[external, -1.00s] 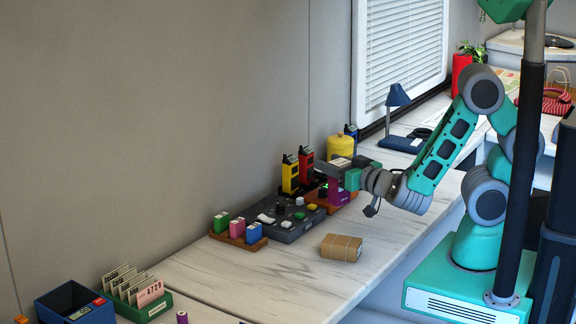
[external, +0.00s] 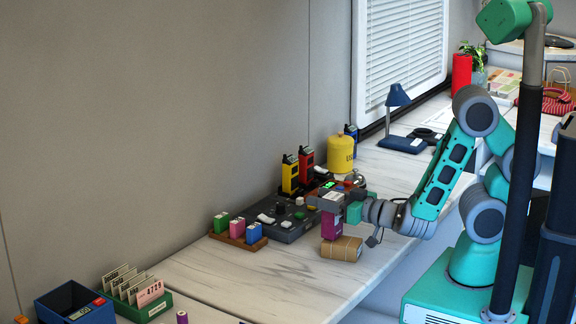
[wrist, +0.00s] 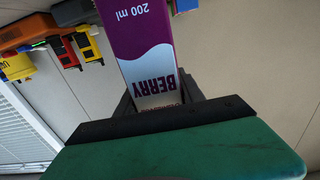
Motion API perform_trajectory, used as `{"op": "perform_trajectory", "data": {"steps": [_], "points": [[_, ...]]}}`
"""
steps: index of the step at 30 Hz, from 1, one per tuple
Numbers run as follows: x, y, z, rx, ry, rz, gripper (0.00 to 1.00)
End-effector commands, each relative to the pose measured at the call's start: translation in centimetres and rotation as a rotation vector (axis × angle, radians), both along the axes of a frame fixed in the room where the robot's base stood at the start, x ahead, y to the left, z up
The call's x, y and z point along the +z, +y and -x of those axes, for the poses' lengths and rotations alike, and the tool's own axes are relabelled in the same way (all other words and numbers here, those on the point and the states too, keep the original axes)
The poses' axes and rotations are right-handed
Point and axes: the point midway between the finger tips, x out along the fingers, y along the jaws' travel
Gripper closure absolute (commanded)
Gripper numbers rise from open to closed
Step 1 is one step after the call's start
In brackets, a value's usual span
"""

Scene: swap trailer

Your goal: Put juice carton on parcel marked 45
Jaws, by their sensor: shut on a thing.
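The juice carton (external: 331,226) is purple, and my gripper (external: 331,202) is shut on it and holds it upright. In the wrist view the carton (wrist: 143,45) shows the words BERRY and 200 ml between the fingers. The brown parcel (external: 341,249) lies on the marble counter right at the carton's lower end. The carton's bottom overlaps the parcel's left part in the external view; I cannot tell whether they touch. The parcel's marking is too small to read.
A dark control panel (external: 290,221) and a rack of small coloured blocks (external: 237,235) stand behind, along the wall. Yellow and red radios (external: 290,174) stand beyond, with a yellow canister (external: 340,153) to their right. The counter (external: 290,275) left of the parcel is clear.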

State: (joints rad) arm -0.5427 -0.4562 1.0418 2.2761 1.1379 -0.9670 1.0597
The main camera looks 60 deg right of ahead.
Motion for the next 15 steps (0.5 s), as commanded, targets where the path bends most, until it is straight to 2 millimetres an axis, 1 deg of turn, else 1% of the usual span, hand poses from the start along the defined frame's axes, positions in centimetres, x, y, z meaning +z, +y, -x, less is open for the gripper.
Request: {"op": "perform_trajectory", "data": {"steps": [1, 7, 11, 12, 15], "points": [[-0.29, 0.04, -0.05, 0.0, -0.003, 0.0, 1.0], [-0.07, 0.02, -0.05, 0.0, -0.004, -0.001, 1.0], [-0.52, 0.0, -0.05, -0.001, -0.003, -0.001, 1.0], [-0.49, 0.0, -0.03, -0.001, -0.002, -0.001, 0.53], [-0.43, -0.01, -0.03, -0.001, -0.002, -0.001, 0.45]]}}
